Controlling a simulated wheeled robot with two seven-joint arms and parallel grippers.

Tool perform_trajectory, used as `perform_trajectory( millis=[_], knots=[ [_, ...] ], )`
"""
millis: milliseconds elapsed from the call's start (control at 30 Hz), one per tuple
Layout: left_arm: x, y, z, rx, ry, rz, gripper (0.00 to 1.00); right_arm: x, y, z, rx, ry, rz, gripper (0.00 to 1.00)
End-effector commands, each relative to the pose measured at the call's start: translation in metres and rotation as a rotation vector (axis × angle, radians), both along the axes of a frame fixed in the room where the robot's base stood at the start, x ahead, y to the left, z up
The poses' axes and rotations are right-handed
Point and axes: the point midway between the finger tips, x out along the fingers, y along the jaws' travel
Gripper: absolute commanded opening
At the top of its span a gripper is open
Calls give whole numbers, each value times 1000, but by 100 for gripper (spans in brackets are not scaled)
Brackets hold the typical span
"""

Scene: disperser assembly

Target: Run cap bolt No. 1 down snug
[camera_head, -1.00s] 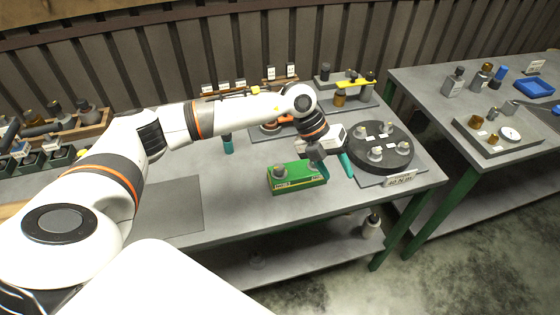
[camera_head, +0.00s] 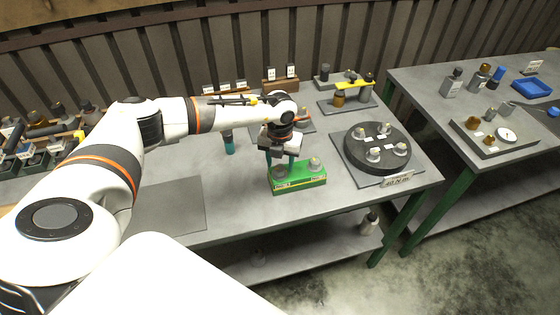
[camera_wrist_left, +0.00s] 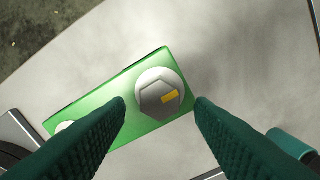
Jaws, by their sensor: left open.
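A green block (camera_head: 300,183) lies on the middle table and carries two grey bolts, a left one (camera_head: 281,172) and a right one (camera_head: 315,163). My left gripper (camera_head: 281,163) points down over the block's left bolt. In the left wrist view its open fingers (camera_wrist_left: 160,100) stand on either side of a grey hex head with a yellow mark (camera_wrist_left: 158,92), with gaps at both sides. I cannot tell their height against the head. A round dark cap (camera_head: 352,158) with several bolts sits to the right; its bolt numbers are unreadable. My right gripper is not in view.
A sign (camera_head: 398,180) stands before the cap. A teal-tipped tool (camera_head: 229,143) stands left of the block. A fixture with a yellow bar (camera_head: 355,84) is behind the cap. A grey mat (camera_head: 170,208) is bare. A second table at right holds a gauge (camera_head: 507,135).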

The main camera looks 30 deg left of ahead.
Motion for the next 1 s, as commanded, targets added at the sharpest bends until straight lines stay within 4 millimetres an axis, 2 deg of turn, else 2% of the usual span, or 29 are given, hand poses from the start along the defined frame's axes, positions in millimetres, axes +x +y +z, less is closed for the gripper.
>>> perform_trajectory(
  millis=[167,433,467,733,1000],
  knots=[
    [0,0,-13,1,1,1,49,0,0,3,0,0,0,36],
    [0,0,-15,0,-1,0,49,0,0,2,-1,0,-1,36],
    [0,0,-14,0,-1,0,47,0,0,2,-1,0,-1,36],
    [0,0,-14,-1,-1,0,4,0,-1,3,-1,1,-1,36],
    [0,0,-15,-1,-1,-30,4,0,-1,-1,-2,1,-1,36]
  ],
)
